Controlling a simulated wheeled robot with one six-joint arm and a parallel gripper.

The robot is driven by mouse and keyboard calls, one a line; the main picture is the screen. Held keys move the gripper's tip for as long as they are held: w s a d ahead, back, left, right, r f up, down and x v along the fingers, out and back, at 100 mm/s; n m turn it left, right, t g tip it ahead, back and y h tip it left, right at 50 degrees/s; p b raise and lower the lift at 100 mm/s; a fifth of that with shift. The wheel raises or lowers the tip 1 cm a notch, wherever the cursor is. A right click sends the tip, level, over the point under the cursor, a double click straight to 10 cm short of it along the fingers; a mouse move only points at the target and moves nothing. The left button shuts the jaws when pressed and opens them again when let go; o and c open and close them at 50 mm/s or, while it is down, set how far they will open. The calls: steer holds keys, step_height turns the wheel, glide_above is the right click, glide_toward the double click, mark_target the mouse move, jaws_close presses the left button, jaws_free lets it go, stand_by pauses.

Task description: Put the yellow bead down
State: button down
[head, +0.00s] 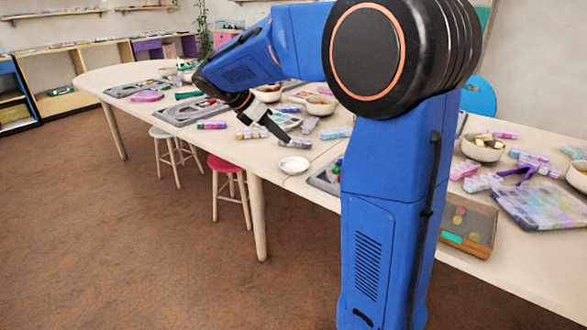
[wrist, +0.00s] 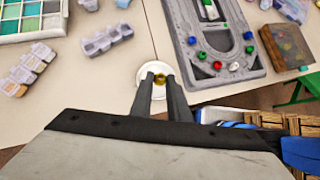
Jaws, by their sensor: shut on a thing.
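The yellow bead (wrist: 160,80) shows in the wrist view between my two fingertips. My gripper (wrist: 160,76) is shut on it. Behind the bead, in the wrist view, lies a small white dish (wrist: 146,78), partly hidden by my fingers. The dish also shows in the head view (head: 294,165) on the table, near its front edge. In the head view my gripper (head: 276,134) is above the table, up and to the left of the dish. The bead is too small to make out there.
A grey bead board (wrist: 188,52) with several coloured beads lies beside the dish in the wrist view. Clear bead boxes (wrist: 107,40) lie on the other side. A wooden box (wrist: 286,46) stands beyond the board.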

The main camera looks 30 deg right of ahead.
steer(key=d, duration=0.1)
steer(key=d+n+h, duration=0.1)
steer(key=shift+s+d+r, duration=0.15)
steer(key=shift+s+d, duration=0.1)
steer(key=shift+d, duration=0.1)
glide_toward(298, 166)
steer(key=x, duration=0.5)
steer(key=shift+s, duration=0.1)
steer(key=c, duration=2)
jaws_free()
steer(key=s+v, duration=0.1)
steer(key=v, duration=1)
steer(key=s+a+f+m+t+y, duration=0.2)
steer(key=s+m, duration=0.4)
steer(key=s, duration=0.4)
steer(key=s+a+f+m+t+y, duration=0.1)
steer(key=s+f+m+y, duration=0.3)
steer(key=s, duration=0.6)
steer(key=s+a+f+m+t+y, duration=0.2)
steer(key=s+f+m+y, duration=0.1)
steer(key=s+m, duration=0.6)
steer(key=shift+s+a+f+t, duration=0.15)
steer(key=shift+s+a+t, duration=0.15)
steer(key=shift+s+a, duration=0.15)
